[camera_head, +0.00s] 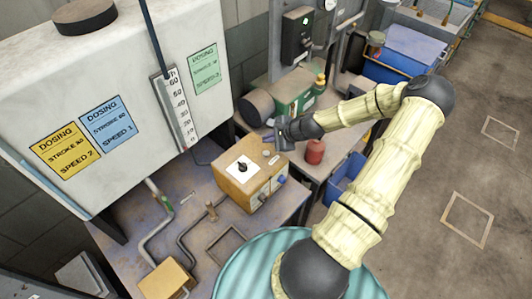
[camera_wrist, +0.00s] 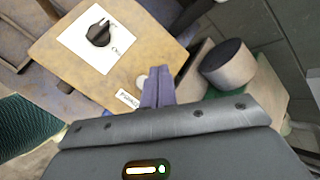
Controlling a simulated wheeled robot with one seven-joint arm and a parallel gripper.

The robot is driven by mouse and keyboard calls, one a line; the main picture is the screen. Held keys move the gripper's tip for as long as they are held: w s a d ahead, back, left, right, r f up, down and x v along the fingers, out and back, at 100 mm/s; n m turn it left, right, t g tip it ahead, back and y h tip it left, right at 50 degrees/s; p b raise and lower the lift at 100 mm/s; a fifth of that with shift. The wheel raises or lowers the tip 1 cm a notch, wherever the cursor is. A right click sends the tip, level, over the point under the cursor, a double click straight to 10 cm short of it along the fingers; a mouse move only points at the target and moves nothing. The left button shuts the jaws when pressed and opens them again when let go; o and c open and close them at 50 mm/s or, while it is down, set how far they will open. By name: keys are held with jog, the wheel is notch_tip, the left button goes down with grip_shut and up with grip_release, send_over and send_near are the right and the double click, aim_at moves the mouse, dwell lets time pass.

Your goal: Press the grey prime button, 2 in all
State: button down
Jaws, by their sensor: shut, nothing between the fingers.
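The tan pump box (camera_head: 237,190) stands on the bench, with a white dial plate and black knob (camera_head: 242,168) on its top face. In the wrist view, a small pale grey round button (camera_wrist: 141,82) sits on that face beside a white label (camera_wrist: 128,98), which is too small to read surely. My gripper (camera_wrist: 157,72) is shut and empty, its purple-grey fingers beside the button and partly in front of the box edge. In the head view my gripper (camera_head: 271,138) is just beyond the box's far corner. I cannot tell whether it touches anything.
A large white tank (camera_head: 130,75) with yellow, blue and green dosing cards stands at the left. A green machine with a dark round end (camera_head: 257,106) is behind the box. A red container (camera_head: 315,151) stands to its right. Pipes run along the bench in front.

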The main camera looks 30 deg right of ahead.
jog(key=s+a+n+g, duration=0.1)
jog(key=a+n, duration=0.1)
jog(key=s+a+n+g+b, duration=0.1)
jog(key=a+n, duration=0.1)
jog(key=s+a+n+g, duration=0.1)
jog(key=a, duration=0.1)
jog(key=shift+s+a+f+n+b, duration=0.15)
jog(key=shift+s+f+n+b, duration=0.15)
jog(key=shift+f+n, duration=0.1)
jog(key=s+a+r+n+g+h+b, duration=0.1)
jog(key=s+a+r+n+h+b, duration=0.1)
jog(key=s+a+r+n, duration=0.2)
jog(key=s+a+r+n+g+h+b, duration=0.1)
jog(key=s+a+r+n, duration=0.4)
jog(key=s+n, duration=0.5)
notch_tip(320, 180, up, 3)
jog(key=shift+a+f+n+h+b, duration=0.1)
jog(key=shift+a+n+h+b, duration=0.2)
jog(key=shift+h+b, duration=0.55)
jog(key=shift+d, duration=0.1)
